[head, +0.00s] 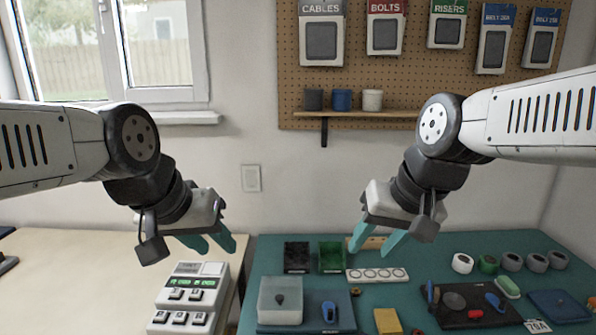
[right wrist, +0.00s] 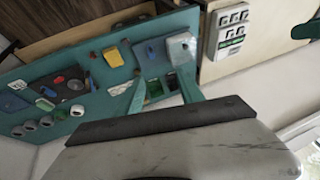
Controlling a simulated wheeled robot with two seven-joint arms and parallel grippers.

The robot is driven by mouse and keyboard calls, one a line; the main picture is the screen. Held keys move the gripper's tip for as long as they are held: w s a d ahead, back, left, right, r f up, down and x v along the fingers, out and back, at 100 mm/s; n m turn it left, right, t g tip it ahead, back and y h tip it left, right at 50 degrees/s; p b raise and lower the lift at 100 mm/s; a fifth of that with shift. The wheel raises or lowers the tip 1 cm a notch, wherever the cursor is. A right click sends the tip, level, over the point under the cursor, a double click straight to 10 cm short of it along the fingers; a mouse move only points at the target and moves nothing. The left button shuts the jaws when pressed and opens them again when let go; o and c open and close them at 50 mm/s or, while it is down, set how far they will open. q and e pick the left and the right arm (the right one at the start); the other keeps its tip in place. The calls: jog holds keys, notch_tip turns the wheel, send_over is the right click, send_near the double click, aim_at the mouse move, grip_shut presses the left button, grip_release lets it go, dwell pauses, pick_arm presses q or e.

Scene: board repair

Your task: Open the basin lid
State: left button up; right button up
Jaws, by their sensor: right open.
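The basin (head: 280,301) is a pale grey, box-like tub with a dark knob (head: 280,299) on its lid, at the front left of the teal mat. The lid appears closed. The basin also shows in the right wrist view (right wrist: 181,48). My left gripper (head: 220,249) hangs in the air left of the basin, above the white keypad device, with its teal fingers apart and empty. My right gripper (head: 367,249) is in the air to the right of and behind the basin, open and empty. Its fingers also show in the right wrist view (right wrist: 163,96).
A blue-handled tool (head: 329,312) lies right of the basin. Black (head: 297,257) and green (head: 332,257) bins stand behind it. A white strip with round holes (head: 377,275), a yellow block (head: 388,321) and several rolls (head: 487,264) sit further right. The keypad device (head: 190,295) stands left.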

jog(key=s+d+t, duration=0.1)
jog(key=m+g+h, duration=0.3)
jog(key=m+g, duration=0.3)
jog(key=m, duration=0.3)
send_over(280, 297)
notch_tip(280, 297, down, 20)
jog(key=shift+f, duration=0.1)
notch_tip(280, 297, down, 8)
grip_shut()
